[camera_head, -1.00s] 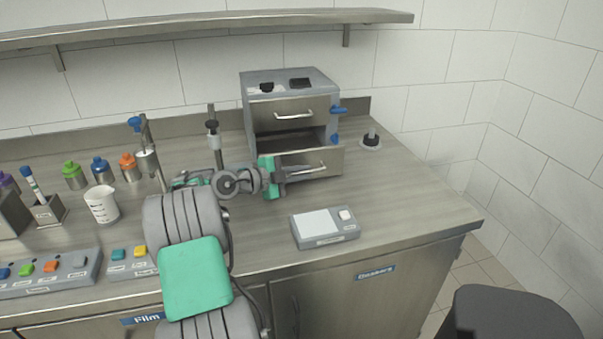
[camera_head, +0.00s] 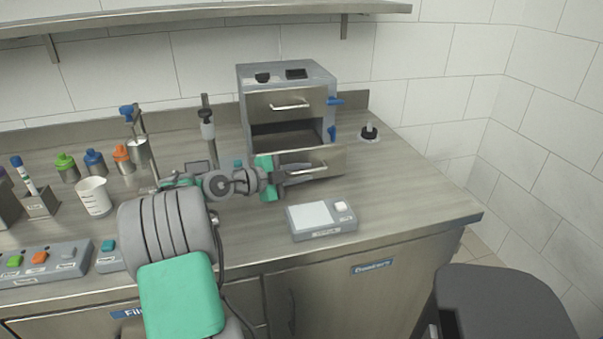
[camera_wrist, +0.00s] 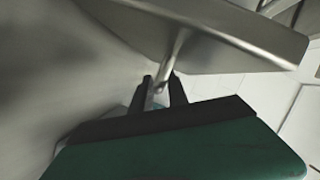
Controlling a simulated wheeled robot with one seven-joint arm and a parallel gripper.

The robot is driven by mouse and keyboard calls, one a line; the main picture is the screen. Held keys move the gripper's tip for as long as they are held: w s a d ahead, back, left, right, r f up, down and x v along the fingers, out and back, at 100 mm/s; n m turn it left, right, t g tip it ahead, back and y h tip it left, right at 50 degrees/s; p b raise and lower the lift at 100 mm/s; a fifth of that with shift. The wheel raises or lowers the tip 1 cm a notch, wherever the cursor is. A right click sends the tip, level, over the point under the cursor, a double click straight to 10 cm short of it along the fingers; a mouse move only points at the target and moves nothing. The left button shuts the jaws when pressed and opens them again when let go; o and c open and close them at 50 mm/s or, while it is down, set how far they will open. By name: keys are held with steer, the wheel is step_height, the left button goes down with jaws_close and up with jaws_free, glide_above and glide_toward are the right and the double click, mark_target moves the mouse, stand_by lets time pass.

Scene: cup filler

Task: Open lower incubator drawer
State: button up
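The incubator (camera_head: 284,76) is a grey metal box at the back of the bench with two drawers. Its upper drawer (camera_head: 262,106) is shut. Its lower drawer (camera_head: 330,158) is pulled out toward me, and its dark inside shows above the front panel. My gripper (camera_head: 284,177) is at the left part of the lower drawer's bar handle (camera_head: 310,170). In the wrist view, the dark fingers (camera_wrist: 163,92) are closed around the metal handle bar (camera_wrist: 174,50), with the drawer front (camera_wrist: 235,30) behind it.
A grey device with a white pad (camera_head: 320,218) lies in front of the incubator. A stand (camera_head: 208,130) is left of it and a black-topped item (camera_head: 369,132) right. Bottles, a beaker (camera_head: 94,196) and button boxes are at left. A dark stool-like shape (camera_head: 505,300) is lower right.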

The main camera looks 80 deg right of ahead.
steer(key=v, duration=0.8)
steer(key=shift+s, duration=0.1)
